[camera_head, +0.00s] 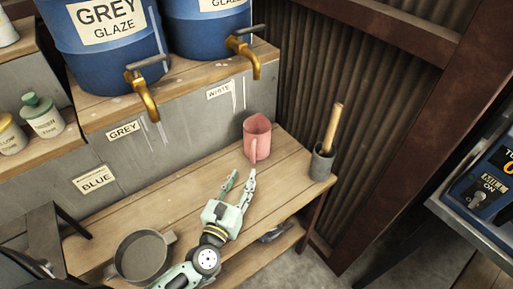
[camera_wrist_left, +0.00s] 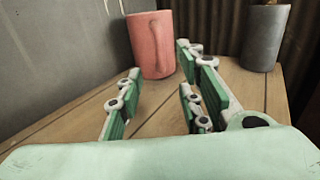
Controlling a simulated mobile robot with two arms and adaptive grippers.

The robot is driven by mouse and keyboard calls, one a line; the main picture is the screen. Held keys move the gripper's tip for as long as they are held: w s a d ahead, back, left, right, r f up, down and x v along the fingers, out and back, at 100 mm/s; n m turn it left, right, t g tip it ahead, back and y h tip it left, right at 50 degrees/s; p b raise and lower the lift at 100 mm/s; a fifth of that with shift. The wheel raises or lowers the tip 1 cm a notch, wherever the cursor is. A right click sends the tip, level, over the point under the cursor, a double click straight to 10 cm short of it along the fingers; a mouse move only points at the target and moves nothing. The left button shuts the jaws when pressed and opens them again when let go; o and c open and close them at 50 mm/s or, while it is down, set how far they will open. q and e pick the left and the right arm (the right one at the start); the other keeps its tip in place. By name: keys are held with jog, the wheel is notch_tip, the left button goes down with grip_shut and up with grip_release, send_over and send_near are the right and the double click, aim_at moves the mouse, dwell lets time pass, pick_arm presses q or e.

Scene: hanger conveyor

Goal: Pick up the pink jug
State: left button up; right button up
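The pink jug (camera_head: 257,138) stands upright on the wooden bench (camera_head: 185,200), close to the grey back wall, with its handle facing my left gripper. My left gripper (camera_head: 240,178) reaches toward it from the front, fingers apart and empty, a short gap short of the jug. In the left wrist view the jug (camera_wrist_left: 152,45) stands ahead of the open fingers (camera_wrist_left: 160,85), slightly left of centre, with its handle visible. My right gripper is not seen in either view.
A grey cup (camera_head: 321,160) holding a wooden stick stands right of the jug, near the bench end. A grey pot (camera_head: 143,257) sits at the front left. Blue glaze barrels (camera_head: 105,40) with brass taps (camera_head: 146,100) stand on the shelf above. The bench between gripper and jug is clear.

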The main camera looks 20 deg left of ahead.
aim_at(252, 160)
pick_arm(q)
jog(key=w+p, duration=0.1)
jog(key=w, duration=0.2)
jog(key=shift+w+d+r, duration=0.1)
jog(key=shift+w+r, duration=0.05)
jog(key=w, duration=0.3)
jog(key=shift+w+d, duration=0.15)
jog(key=shift+w, duration=0.45)
grip_shut()
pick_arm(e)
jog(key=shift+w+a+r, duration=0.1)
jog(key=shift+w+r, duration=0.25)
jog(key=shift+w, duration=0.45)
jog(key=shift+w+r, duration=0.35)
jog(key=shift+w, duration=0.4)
